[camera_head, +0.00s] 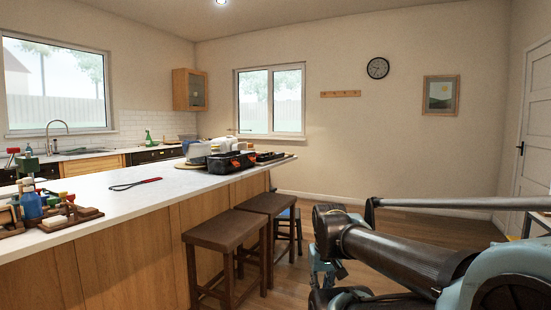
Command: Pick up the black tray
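A black tray-like container (231,164) sits on the far end of the white kitchen island, with orange and dark items in or against it. A flatter dark tray-like piece (268,157) lies just to its right; I cannot tell which of the two is the black tray. My arm reaches in from the lower right and bends down beside the stools, well apart from both. I cannot make out my gripper's fingers in this view.
The island top (110,187) has a black-and-red looped tool (135,184) and a cluster of bottles and wooden pieces (45,208) at left. Brown stools (226,231) stand along the island's near side. Open floor lies toward the back wall and white door (523,150).

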